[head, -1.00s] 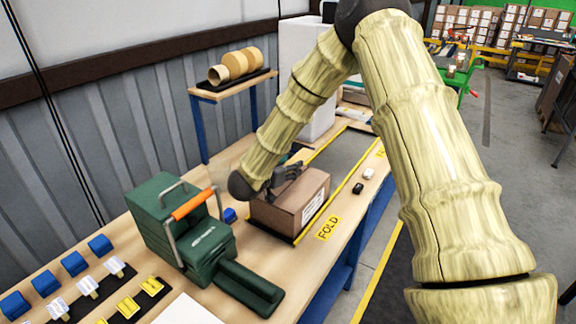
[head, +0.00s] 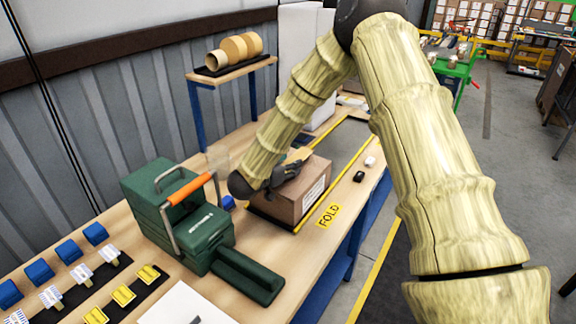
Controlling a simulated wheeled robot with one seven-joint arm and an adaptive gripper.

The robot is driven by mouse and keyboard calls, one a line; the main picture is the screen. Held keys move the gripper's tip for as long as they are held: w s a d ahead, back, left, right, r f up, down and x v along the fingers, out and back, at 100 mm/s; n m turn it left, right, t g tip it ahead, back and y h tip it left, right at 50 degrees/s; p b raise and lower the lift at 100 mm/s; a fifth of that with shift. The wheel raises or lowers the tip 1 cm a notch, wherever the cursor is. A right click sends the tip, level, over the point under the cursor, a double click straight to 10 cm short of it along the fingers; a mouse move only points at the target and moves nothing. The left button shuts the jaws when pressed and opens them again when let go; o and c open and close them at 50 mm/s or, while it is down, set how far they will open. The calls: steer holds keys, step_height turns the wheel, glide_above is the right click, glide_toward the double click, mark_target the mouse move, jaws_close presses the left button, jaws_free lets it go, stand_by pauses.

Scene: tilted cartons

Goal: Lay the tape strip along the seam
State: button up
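A brown carton (head: 306,197) with a white label on its front side sits on the bench, at the near end of a grey area edged in yellow. My gripper (head: 291,170) is dark and lies low over the carton's top, partly hidden by my wrist. I cannot tell whether its fingers are open or shut, or whether they touch the carton. A green tape dispenser (head: 183,215) with an orange handle stands left of the carton.
Blue blocks (head: 69,252), white pieces and yellow pieces (head: 123,295) lie at the bench's near left. A shelf (head: 240,70) with tape rolls stands behind. A yellow FOLD label (head: 328,215) and small black and white items (head: 359,176) lie right of the carton.

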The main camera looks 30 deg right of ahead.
steer(key=shift+f, duration=0.15)
stand_by(0.4)
steer(key=o, duration=0.7)
steer(key=o, duration=0.6)
steer(key=shift+c, duration=0.2)
steer(key=shift+r+p, duration=2.6)
steer(key=shift+r, duration=0.95)
